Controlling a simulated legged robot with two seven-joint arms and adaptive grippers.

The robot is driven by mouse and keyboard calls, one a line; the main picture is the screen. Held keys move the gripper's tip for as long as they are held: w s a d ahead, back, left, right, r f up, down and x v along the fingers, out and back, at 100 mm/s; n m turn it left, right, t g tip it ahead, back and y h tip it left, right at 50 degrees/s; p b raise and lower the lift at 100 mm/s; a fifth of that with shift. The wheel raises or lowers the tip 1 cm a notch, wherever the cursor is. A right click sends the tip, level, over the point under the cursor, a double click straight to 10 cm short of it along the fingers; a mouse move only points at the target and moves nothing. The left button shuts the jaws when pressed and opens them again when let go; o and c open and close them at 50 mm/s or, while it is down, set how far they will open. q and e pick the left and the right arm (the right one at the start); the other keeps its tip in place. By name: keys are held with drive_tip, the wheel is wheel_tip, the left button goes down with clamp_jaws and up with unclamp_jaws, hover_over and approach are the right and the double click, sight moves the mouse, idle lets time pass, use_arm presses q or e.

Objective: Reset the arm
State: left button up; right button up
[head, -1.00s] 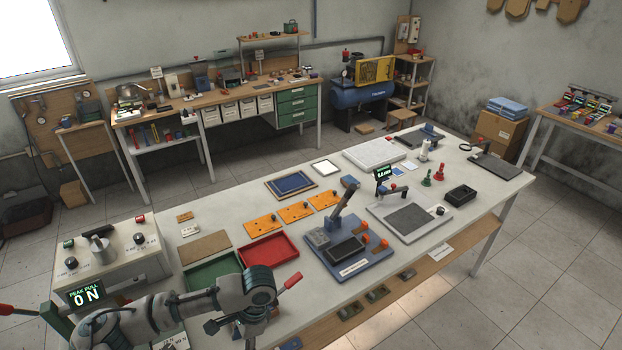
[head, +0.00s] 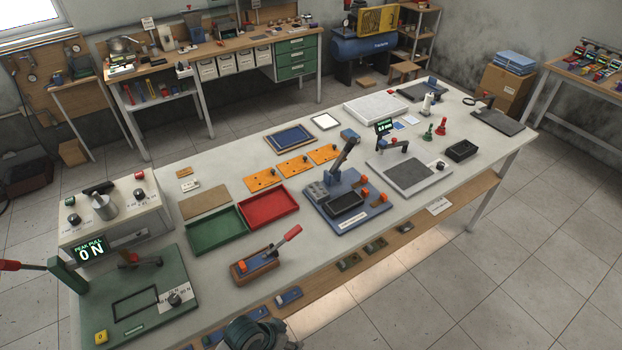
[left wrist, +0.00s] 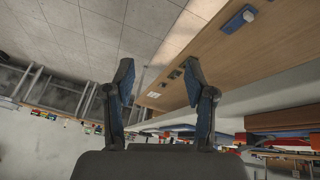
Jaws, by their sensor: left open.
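My left gripper (left wrist: 160,80) shows in the left wrist view with its two blue-lined fingers apart and nothing between them. In the head view only a dark, rounded part of my left arm shows at the bottom edge, in front of the workbench (head: 215,286). It is clear of the things on the bench top, and its fingers cannot be made out there. My right gripper is in neither view.
Near the front edge stand a wooden block with a red-handled lever (head: 256,266) and a green fixture plate (head: 120,318). Green (head: 215,230) and red (head: 268,206) trays and a blue press fixture (head: 350,212) lie behind. A lower wooden shelf (head: 405,232) runs under the bench front.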

use_arm(q)
drive_tip(key=s+a+f+n+y, duration=0.2)
drive_tip(key=s+a+f+n, duration=0.15)
drive_tip(key=a, duration=0.55)
drive_tip(key=s+a+f+n+y, duration=0.2)
drive_tip(key=s+a, duration=0.3)
drive_tip(key=a, duration=0.3)
drive_tip(key=s+f+x, duration=0.1)
drive_tip(key=s+x, duration=0.2)
drive_tip(key=x, duration=0.8)
drive_tip(key=s+x, duration=0.3)
drive_tip(key=x, duration=0.9)
drive_tip(key=s+a+f+g, duration=0.1)
drive_tip(key=s+a+f, duration=0.2)
drive_tip(key=s+f, duration=1.6)
drive_tip(key=shift+s+a+f+g+y, duration=0.2)
drive_tip(key=shift+f+g+y, duration=0.1)
drive_tip(key=shift+f+g, duration=0.1)
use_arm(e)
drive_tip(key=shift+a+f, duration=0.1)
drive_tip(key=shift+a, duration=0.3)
use_arm(q)
drive_tip(key=shift+a+m, duration=0.15)
drive_tip(key=shift+m, duration=0.1)
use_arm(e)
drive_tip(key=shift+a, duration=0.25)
